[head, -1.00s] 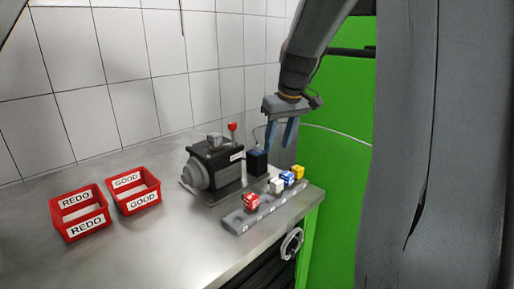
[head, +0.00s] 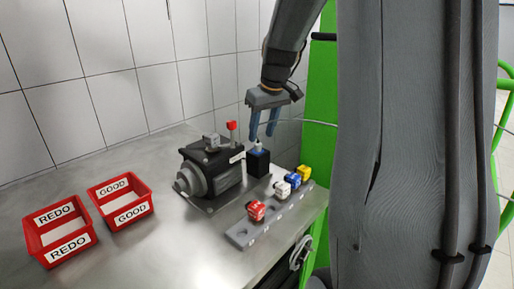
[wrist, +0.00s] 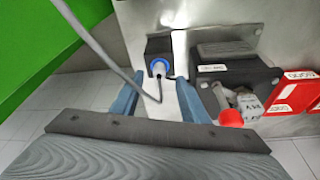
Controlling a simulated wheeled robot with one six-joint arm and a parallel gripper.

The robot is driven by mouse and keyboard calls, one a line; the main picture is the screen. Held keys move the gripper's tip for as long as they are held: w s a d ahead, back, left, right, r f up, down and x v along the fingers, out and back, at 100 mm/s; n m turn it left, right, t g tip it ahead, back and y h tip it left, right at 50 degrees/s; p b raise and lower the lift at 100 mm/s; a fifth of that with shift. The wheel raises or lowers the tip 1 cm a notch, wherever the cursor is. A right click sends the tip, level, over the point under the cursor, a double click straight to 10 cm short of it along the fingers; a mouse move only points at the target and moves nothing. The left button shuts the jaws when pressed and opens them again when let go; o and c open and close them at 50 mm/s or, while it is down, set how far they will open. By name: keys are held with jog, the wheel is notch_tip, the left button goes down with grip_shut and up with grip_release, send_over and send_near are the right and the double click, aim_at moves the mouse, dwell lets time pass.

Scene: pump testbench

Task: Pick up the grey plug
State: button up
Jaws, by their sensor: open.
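My gripper (head: 261,137) is open.
A grey rack (head: 240,237) at the bench's front right carries red, white, blue and yellow plugs. Two red bins marked REDO (head: 41,244) and GOOD (head: 104,210) stand at the left. The bench between bins and pump is clear. A thin cable runs by my gripper.

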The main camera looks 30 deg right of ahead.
aim_at(258, 143)
jog(key=shift+p+x, duration=0.7)
jog(key=shift+x, duration=1.55)
jog(key=shift+w, duration=0.15)
jog(key=shift+c, duration=0.5)
grip_shut()
jog(key=shift+r, duration=0.1)
notch_tip(258, 143, up, 10)
jog(key=b, duration=0.2)
